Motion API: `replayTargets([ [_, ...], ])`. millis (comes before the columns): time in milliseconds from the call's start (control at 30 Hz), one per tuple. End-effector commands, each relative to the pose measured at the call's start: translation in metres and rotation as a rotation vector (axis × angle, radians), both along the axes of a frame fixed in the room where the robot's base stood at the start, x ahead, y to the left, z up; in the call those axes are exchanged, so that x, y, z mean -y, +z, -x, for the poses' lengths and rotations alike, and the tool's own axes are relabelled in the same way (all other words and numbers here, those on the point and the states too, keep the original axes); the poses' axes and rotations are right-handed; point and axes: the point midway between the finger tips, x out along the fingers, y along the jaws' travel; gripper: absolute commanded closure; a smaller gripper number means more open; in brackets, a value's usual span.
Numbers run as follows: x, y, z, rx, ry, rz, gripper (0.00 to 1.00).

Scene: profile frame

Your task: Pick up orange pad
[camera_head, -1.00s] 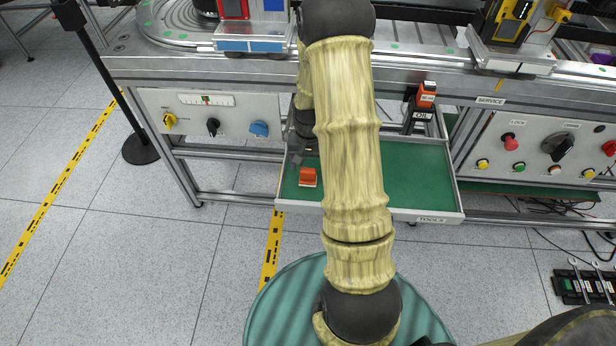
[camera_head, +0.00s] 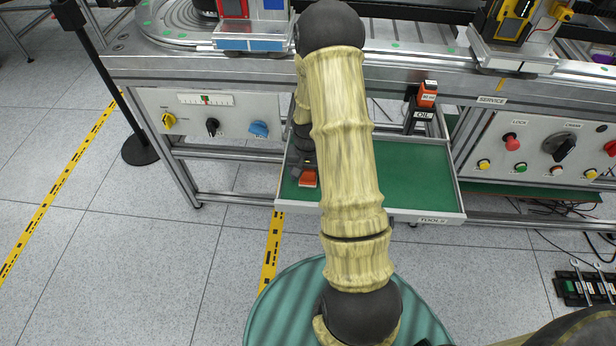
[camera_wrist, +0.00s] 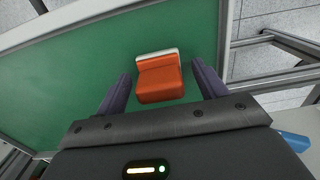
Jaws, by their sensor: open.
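The orange pad (camera_head: 308,179) lies on the green floor of the tools drawer (camera_head: 420,180), near its left front corner. In the wrist view the orange pad (camera_wrist: 160,78) has a pale strip along its far edge. My gripper (camera_wrist: 160,84) is open, with one dark finger on each side of the pad and gaps between them. In the head view my gripper (camera_head: 304,168) is just behind the pad and covers part of it. I cannot tell how high the fingers are above the drawer floor.
The drawer's metal rim (camera_head: 375,213) surrounds the pad closely at the left and front. An orange-and-black oil holder (camera_head: 425,98) stands at the back right. A control panel (camera_head: 210,115) is left of the drawer. The drawer's right part is clear green floor.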

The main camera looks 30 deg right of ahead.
Motion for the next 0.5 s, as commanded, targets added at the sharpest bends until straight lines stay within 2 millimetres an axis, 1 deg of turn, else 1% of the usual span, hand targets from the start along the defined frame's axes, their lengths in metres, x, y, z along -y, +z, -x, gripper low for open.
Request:
replayTargets([
  [67,0.0,0.0001,0.0,0.0,0.0,0.0,0.29],
  [100,0.0,0.0001,0.0,0.0,0.0,0.0,0.37],
  [267,0.0,0.0002,0.0,0.0,0.0,0.0,0.68],
  [300,0.0,0.0002,0.0,0.0,0.0,0.0,0.76],
  [333,0.0,0.0002,0.0,0.0,0.0,0.0,0.79],
  [500,0.0001,0.0003,-0.0001,0.0,0.0,0.0,0.79],
])
